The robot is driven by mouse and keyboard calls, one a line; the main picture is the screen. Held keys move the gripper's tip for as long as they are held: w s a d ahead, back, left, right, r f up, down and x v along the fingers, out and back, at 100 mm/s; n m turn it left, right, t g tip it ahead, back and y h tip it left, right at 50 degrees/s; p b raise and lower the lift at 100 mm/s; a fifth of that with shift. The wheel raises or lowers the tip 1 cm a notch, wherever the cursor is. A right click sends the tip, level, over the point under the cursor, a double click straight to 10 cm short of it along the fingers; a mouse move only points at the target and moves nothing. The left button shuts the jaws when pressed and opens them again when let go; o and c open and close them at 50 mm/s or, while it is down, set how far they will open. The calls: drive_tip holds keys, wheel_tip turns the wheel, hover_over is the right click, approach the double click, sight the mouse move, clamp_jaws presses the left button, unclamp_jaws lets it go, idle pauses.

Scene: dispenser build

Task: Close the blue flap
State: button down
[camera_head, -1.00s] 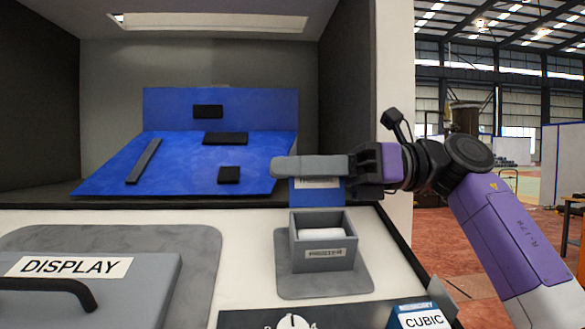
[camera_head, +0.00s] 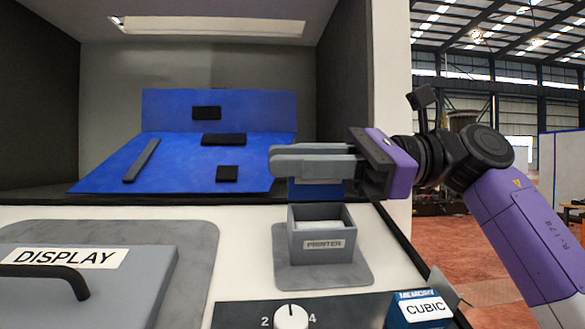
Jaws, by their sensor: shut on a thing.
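A small blue flap (camera_head: 318,189) stands upright behind the grey box labelled PRINTER (camera_head: 323,244). The box is open on top, with something white inside. My gripper (camera_head: 300,160) reaches in from the right, level, with its two grey fingers directly above the blue flap. The fingers are close together on the flap's upper part and hide its top edge. Their exact grip on it is hard to see.
A large blue board (camera_head: 200,160) with several black pieces lies in the recess behind. A grey DISPLAY lid (camera_head: 110,285) with a black handle is at left. A dial (camera_head: 291,317) and a box labelled CUBIC (camera_head: 421,309) are in front.

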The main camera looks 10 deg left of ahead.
sight(298, 231)
drive_tip(key=n+b, duration=0.1)
drive_tip(key=n, duration=0.1)
drive_tip(key=s+f+n+b, duration=0.1)
drive_tip(key=n, duration=0.1)
drive_tip(key=s+n+b, duration=0.1)
drive_tip(key=n, duration=0.1)
drive_tip(key=shift+s+d+f, duration=0.15)
drive_tip(key=shift+d+f, duration=0.25)
drive_tip(key=n+b, duration=0.1)
drive_tip(key=n, duration=0.1)
drive_tip(key=f+n+b, duration=0.1)
drive_tip(key=shift+s+d+f+n, duration=0.1)
drive_tip(key=shift+s+n, duration=0.3)
drive_tip(key=shift+s+f+n+b, duration=0.1)
drive_tip(key=shift+f+n+b, duration=0.2)
drive_tip(key=shift+n, duration=0.35)
drive_tip(key=shift+s+f+n+b, duration=0.1)
drive_tip(key=shift+f+n+b, duration=0.15)
drive_tip(key=shift+n, duration=0.4)
drive_tip(key=c, duration=1.4)
unclamp_jaws()
drive_tip(key=shift+c, duration=0.2)
drive_tip(key=shift+f, duration=0.1)
